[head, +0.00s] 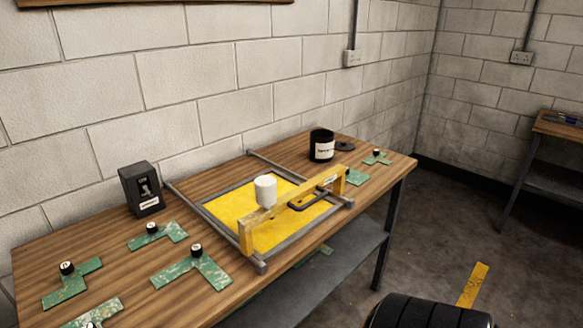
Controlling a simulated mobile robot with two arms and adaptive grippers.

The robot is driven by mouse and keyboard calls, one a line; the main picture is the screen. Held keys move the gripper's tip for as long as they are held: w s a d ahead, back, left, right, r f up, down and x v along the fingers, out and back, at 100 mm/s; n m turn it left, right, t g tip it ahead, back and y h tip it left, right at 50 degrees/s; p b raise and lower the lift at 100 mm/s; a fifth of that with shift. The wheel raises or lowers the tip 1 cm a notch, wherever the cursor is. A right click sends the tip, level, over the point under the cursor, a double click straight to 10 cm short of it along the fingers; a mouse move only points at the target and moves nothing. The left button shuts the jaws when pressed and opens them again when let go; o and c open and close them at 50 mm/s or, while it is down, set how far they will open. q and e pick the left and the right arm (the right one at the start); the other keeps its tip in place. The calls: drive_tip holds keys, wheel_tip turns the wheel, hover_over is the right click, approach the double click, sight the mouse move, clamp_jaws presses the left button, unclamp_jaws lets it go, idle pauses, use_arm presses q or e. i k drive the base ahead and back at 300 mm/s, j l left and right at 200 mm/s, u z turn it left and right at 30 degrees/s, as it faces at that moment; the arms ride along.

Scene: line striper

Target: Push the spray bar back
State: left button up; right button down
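The spray bar (291,205) is a yellow beam spanning two grey rails. It stands near the front end of the rails, close to the table's front edge. Behind and under the bar lies a yellow panel (228,211) inside a grey frame. The left rail (205,217) and right rail (283,171) run back toward the wall. Neither of my grippers is in view.
On the wooden table (95,232) stand a black switch box (141,188) and a black labelled tin (322,145). Several green angled plates with black knobs lie around, one at left (70,286). A dark ribbed rounded shape fills the bottom right; I cannot tell what it is.

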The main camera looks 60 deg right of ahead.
sight(265, 185)
drive_tip(key=z, duration=1.8)
